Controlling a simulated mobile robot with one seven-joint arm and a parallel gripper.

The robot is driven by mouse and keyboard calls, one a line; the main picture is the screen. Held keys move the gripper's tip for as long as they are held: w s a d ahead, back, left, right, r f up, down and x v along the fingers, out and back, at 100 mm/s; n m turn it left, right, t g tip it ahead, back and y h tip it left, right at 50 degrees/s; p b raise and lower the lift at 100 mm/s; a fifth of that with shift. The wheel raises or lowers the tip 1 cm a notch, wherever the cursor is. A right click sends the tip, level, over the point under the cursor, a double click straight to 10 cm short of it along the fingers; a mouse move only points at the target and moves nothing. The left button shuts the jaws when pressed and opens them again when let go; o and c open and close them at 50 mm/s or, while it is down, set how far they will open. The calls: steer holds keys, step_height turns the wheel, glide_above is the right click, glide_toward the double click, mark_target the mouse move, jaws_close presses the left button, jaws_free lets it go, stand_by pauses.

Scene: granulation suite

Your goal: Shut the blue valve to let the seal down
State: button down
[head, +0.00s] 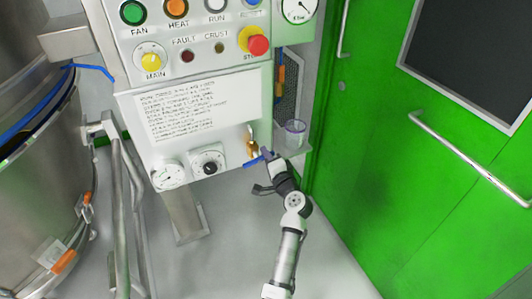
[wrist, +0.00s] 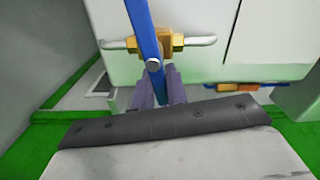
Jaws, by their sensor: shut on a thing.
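The blue valve has a blue lever (head: 250,162) and a brass body (head: 251,142) low on the right side of the control panel. In the wrist view the lever (wrist: 144,28) runs from the top edge down across the brass body (wrist: 170,43), roughly at a right angle to its pale pipe (wrist: 198,39). My gripper (head: 266,156) reaches it from below. In the wrist view my gripper's fingers (wrist: 158,82) are shut on the lower part of the lever, which is partly hidden between them. The seal cannot be made out.
The control panel (head: 205,100) carries buttons, a yellow knob, a red stop button (head: 258,45) and dials. A clear cup (head: 292,133) stands on a small shelf close right of the valve. A green door (head: 400,150) is at right, a steel vessel (head: 40,180) at left.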

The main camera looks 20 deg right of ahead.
steer(key=shift+f+m+p, duration=0.3)
steer(key=shift+m, duration=0.8)
steer(key=c, duration=1.4)
jaws_free()
steer(key=s+b, duration=0.2)
steer(key=s, duration=1.2)
steer(key=shift+d, duration=0.25)
steer(key=shift+w, duration=0.15)
